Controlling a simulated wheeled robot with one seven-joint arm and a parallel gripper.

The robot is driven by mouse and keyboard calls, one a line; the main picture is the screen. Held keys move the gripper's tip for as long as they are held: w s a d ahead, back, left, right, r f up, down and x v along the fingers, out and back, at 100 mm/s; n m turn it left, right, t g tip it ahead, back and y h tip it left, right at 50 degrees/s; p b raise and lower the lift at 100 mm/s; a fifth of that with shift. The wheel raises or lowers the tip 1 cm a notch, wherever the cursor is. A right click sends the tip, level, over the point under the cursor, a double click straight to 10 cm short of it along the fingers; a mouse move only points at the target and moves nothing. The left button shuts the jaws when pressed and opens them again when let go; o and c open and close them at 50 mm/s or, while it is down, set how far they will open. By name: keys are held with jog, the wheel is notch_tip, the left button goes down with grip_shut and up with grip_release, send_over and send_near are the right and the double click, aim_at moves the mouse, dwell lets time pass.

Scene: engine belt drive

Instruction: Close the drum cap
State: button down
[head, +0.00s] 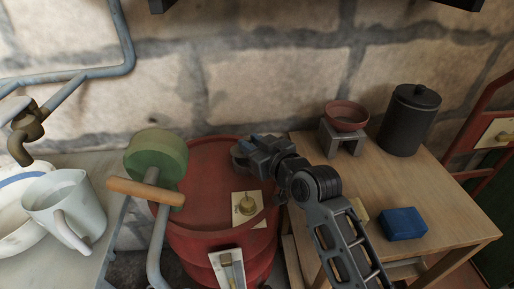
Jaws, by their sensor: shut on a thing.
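The red drum (190,200) stands in the middle, between the left counter and the wooden table. My gripper (243,153) reaches in from the right, over the right rear part of the drum's top. It is shut on a small dark thing that looks like the drum cap. The fingers hide most of it, and I cannot tell whether it touches the drum top.
A green wheel (155,156) with a wooden handle (146,191) stands left of my gripper. A white pitcher (68,208) is at far left. The wooden table (445,205) bears a blue block (402,223), a red bowl (346,115) and a dark canister (409,122).

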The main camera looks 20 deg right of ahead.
jog(key=shift+s+t+b, duration=0.15)
jog(key=shift+t+b, duration=0.25)
jog(key=shift+b, duration=0.2)
jog(key=shift+d, duration=0.1)
jog(key=c, duration=1.2)
grip_release()
jog(key=shift+c, duration=0.2)
jog(key=o, duration=0.3)
jog(key=shift+f, duration=0.15)
jog(key=v, duration=0.8)
